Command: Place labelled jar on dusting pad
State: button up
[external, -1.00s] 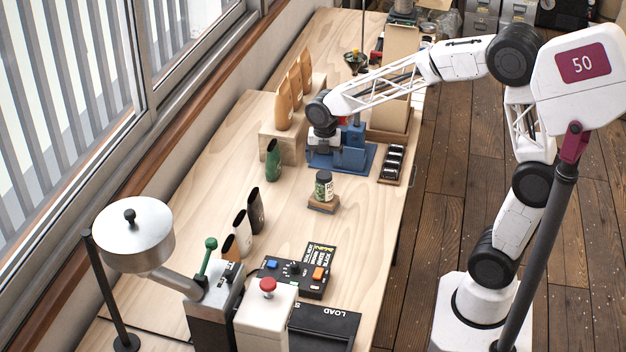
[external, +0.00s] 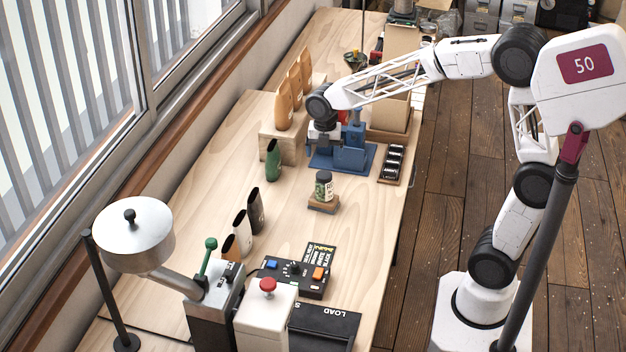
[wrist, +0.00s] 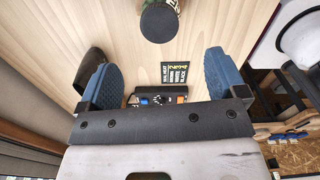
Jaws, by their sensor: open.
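The labelled jar (external: 324,184) has a dark lid and a pale and green label. It stands upright on a small brown block (external: 322,206) in the middle of the table. I cannot tell whether this block is the dusting pad. In the wrist view the jar's dark round lid (wrist: 159,23) shows at the top edge, with a bit of its label beside it. My gripper (wrist: 160,78) is open and empty, its two blue fingertips wide apart. In the external view my gripper (external: 325,142) is behind the jar and apart from it, beside the blue fixture.
The blue fixture (external: 349,156) and a dark tray of small items (external: 392,164) stand near my gripper. A green bag (external: 273,160) is to the left, with orange bags (external: 284,104) on a wooden step. A control box (external: 296,276) lies in front. Bare table surrounds the jar.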

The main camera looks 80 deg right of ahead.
jog(key=s+a+r+m+t, duration=0.1)
jog(key=s+a+m, duration=0.4)
jog(key=s, duration=0.4)
jog(key=s+a+r+m, duration=0.2)
jog(key=s+a+m, duration=0.4)
jog(key=s+m, duration=0.2)
jog(key=s+a+r+m+t, duration=0.1)
jog(key=s+a+m, duration=0.4)
jog(key=s, duration=0.6)
jog(key=shift+s+a+r+m+t, duration=0.25)
jog(key=shift+r+m, duration=0.35)
jog(key=shift+m, duration=0.4)
